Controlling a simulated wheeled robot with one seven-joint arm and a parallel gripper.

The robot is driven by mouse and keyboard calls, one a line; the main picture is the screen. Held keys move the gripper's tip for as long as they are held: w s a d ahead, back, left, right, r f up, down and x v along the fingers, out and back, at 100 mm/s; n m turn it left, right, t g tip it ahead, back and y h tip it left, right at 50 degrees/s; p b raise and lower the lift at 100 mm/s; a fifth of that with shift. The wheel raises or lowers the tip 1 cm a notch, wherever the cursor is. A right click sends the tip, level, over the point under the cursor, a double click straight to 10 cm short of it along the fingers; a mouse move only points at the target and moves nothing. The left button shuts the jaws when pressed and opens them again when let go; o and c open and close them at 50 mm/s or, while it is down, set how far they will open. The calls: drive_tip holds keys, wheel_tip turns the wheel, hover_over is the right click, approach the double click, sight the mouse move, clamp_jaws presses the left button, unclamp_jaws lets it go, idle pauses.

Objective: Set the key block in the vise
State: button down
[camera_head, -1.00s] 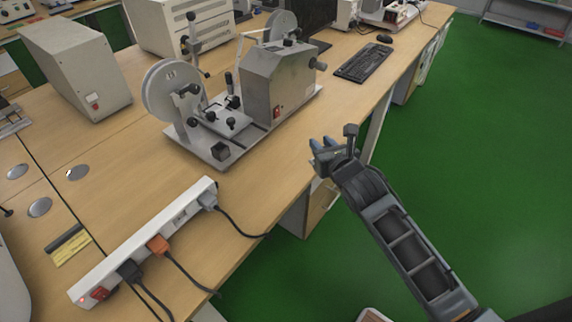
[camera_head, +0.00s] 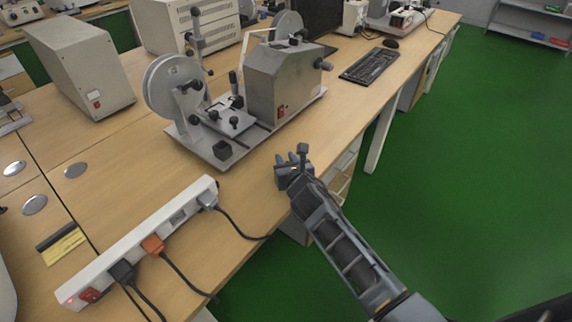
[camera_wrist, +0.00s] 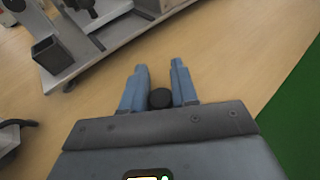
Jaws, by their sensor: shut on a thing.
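A black, open-topped cube (camera_head: 222,149) sits at the near corner of this plate and also shows in the wrist view (camera_wrist: 54,55).
A white power strip (camera_head: 140,243) with plugs and dark cables lies left of my arm. A keyboard (camera_head: 369,66) and mouse (camera_head: 390,43) lie behind the machine. Bare tabletop lies between the strip and the machine. Green floor is open on the right.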

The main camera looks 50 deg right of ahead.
drive_tip(key=shift+f, duration=0.2)
drive_tip(key=shift+f, duration=0.1)
drive_tip(key=c, duration=0.9)
unclamp_jaws()
drive_tip(key=shift+o, duration=0.2)
